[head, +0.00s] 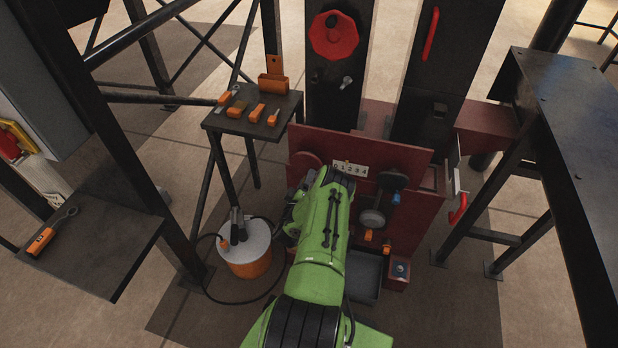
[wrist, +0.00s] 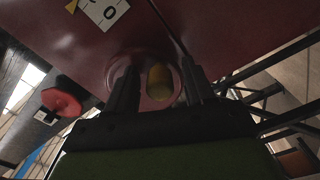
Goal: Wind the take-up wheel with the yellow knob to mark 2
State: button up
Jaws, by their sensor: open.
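The take-up wheel (head: 307,162) is a dark red disc at the upper left of the red panel; in the wrist view its round face (wrist: 144,60) shows behind my fingers. The yellow knob (wrist: 159,83) stands between the two dark fingers of my gripper (wrist: 160,84), which is open around it with a gap visible on each side. In the head view my green arm hides the knob and most of the gripper. The white mark plate (head: 350,169) reads 0 to 4. In the wrist view its 0 end (wrist: 108,13) shows, with a yellow pointer (wrist: 72,6) at its edge; its reading is unclear.
A small table (head: 225,124) with orange-handled tools stands left of the panel. An orange-and-white drum (head: 248,262) with a cable stands on the floor. A red handwheel (head: 333,36) is on the column behind. Dark knobs (head: 373,218) project right of my arm.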

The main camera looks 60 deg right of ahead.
jog(key=shift+c, duration=0.3)
grip_shut()
jog(key=shift+m, duration=0.3)
